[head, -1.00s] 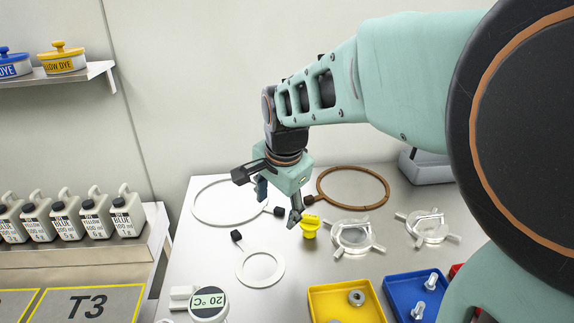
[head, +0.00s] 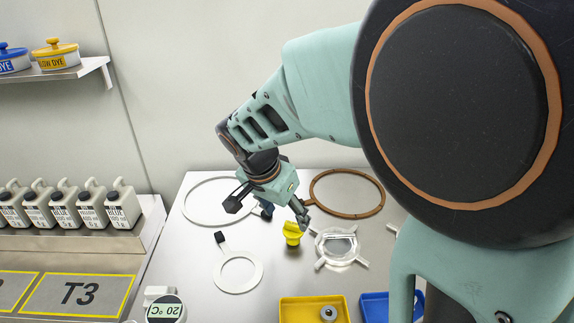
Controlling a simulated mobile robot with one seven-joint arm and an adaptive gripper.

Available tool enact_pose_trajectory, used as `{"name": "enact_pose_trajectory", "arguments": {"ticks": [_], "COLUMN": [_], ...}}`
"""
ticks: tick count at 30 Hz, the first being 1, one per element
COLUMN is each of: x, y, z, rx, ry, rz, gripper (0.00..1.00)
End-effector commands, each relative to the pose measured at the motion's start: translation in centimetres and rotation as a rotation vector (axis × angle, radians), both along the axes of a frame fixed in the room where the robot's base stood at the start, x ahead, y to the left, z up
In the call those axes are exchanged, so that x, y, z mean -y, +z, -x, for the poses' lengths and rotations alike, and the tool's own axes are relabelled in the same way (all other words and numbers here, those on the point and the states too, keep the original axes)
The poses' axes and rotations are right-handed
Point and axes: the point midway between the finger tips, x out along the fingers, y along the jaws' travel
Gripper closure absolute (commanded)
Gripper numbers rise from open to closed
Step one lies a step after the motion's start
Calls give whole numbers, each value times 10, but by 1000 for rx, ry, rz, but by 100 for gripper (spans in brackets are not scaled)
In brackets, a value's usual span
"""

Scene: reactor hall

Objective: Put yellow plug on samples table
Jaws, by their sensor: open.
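The yellow plug (head: 292,233) stands on a light metal table (head: 200,262) in the head view. My gripper (head: 270,214) is open and above the table, just up and to the left of the plug. One finger ends close to the plug's top right, and I cannot tell whether it touches. Nothing is held between the fingers. I see no label that marks a samples table.
Around the plug are a brown ring (head: 346,208), a white ring (head: 238,272), a clear holder (head: 338,247) and a yellow tray (head: 292,311). A blue tray (head: 374,307) is at the front right. Labelled jugs (head: 64,207) stand on a shelf at left.

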Motion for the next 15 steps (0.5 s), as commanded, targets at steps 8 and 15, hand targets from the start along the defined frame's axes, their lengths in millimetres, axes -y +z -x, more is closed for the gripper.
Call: {"name": "enact_pose_trajectory", "arguments": {"ticks": [8,15], "x": [7,16], "y": [-29,-60], "z": [-9,-14], "rx": [-1,-3], "ry": [0,0], "rz": [1,2], "gripper": [42,42]}}
